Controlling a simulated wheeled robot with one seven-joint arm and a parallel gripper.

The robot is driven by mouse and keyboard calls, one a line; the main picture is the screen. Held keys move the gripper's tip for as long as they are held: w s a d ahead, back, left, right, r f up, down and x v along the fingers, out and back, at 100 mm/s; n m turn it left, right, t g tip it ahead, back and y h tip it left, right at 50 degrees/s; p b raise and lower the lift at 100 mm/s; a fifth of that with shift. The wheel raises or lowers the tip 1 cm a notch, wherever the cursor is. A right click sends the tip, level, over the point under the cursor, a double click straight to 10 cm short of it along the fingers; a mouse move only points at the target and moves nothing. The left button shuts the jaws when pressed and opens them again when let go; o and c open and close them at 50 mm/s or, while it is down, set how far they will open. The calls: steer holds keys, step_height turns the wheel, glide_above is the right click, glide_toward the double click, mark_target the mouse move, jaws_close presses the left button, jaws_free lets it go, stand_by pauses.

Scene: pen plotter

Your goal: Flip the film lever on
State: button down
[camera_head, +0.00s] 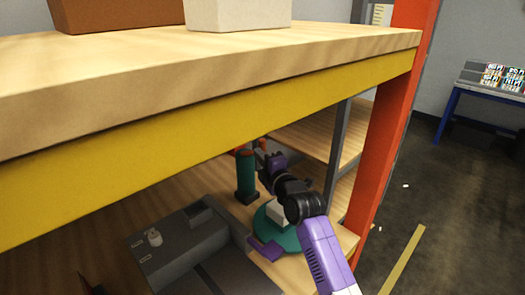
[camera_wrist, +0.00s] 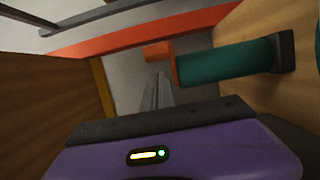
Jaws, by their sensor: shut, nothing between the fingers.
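I cannot make out for certain which part is the film lever. A green upright cylinder (camera_head: 246,172) on a dark base stands on the lower shelf, with orange-red at its top. In the wrist view the green cylinder (camera_wrist: 225,62) lies sideways across the picture, with an orange piece (camera_wrist: 158,52) at its end. My gripper (camera_head: 261,148) is beside the cylinder's top, just right of it in the head view. In the wrist view its grey fingers (camera_wrist: 156,92) are together and empty, near the orange piece. I cannot tell whether they touch it.
A grey box (camera_head: 165,262) with a small white fitting (camera_head: 153,237) stands left on the lower shelf. A teal round piece (camera_head: 283,240) sits under my arm. The yellow beam (camera_head: 200,130) and upper shelf hang above; an orange post (camera_head: 385,140) stands right.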

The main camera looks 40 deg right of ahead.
steer(key=shift+w+d, duration=0.3)
steer(key=shift+d, duration=0.2)
steer(key=shift+w+d, duration=0.25)
steer(key=shift+d, duration=0.2)
steer(key=shift+d+f+b, duration=0.15)
steer(key=shift+f+b, duration=0.05)
steer(key=shift+b, duration=0.7)
